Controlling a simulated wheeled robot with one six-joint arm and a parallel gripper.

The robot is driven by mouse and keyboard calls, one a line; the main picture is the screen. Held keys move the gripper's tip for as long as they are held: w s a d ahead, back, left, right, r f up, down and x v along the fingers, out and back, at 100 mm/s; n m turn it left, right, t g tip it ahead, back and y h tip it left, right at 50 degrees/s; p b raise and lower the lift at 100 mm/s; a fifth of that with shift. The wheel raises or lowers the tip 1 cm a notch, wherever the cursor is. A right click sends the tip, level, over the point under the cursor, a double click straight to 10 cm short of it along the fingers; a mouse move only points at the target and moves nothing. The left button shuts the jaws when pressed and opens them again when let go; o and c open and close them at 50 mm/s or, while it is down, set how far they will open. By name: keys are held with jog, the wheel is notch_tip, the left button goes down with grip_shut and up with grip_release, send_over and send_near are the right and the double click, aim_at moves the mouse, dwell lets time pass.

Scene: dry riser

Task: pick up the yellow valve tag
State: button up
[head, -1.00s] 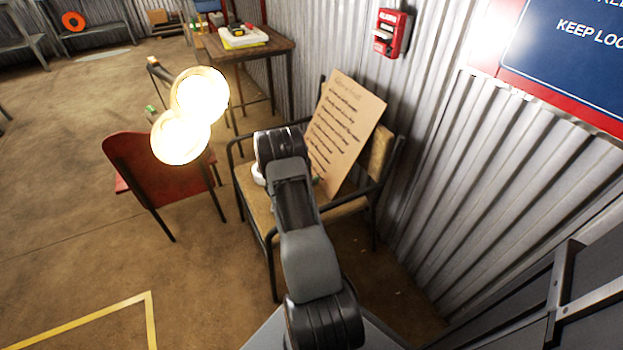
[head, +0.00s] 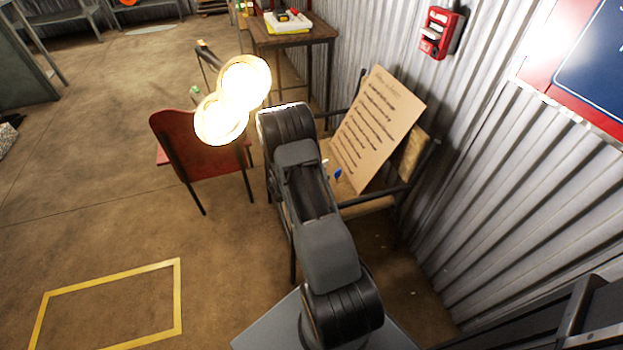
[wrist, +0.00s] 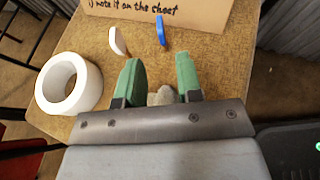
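I cannot make out a yellow valve tag in either view. My gripper (wrist: 159,62) shows in the wrist view, its two green fingers apart over a wooden chair seat (wrist: 100,35). A small grey-beige lump (wrist: 165,96) shows between the finger bases; I cannot tell what it is or whether it is touched. Beyond the fingertips lie a white piece (wrist: 118,41) and a blue piece (wrist: 161,30). In the head view my arm hides the gripper and much of the seat.
A white tape roll (wrist: 69,84) is left of the fingers. A lettered cardboard sign (head: 378,125) leans against the chair back. A red chair (head: 205,150) and glowing lamps (head: 245,80) stand left of my arm. A corrugated wall (head: 500,190) is at right. Floor is clear at lower left.

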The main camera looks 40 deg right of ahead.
jog(key=s+a+r+m+y, duration=0.4)
jog(key=a+r+m, duration=0.2)
jog(key=a, duration=0.3)
jog(key=s+a+r+m+t+y, duration=0.1)
jog(key=s+a+r+m+y, duration=0.3)
jog(key=a+r, duration=0.4)
jog(key=s+a+r+m+t+y, duration=0.1)
jog(key=s+a+r+m+y, duration=0.3)
jog(key=a+r+m, duration=0.3)
jog(key=s+a+r, duration=0.1)
jog(key=a, duration=0.3)
jog(key=shift+a+m+y, duration=0.3)
jog(key=shift+a+y, duration=0.1)
jog(key=shift+s+a+r+t+y, duration=0.25)
jog(key=shift+a+t+y, duration=0.15)
jog(key=shift+a, duration=0.15)
jog(key=c, duration=0.3)
jog(key=shift+a, duration=0.1)
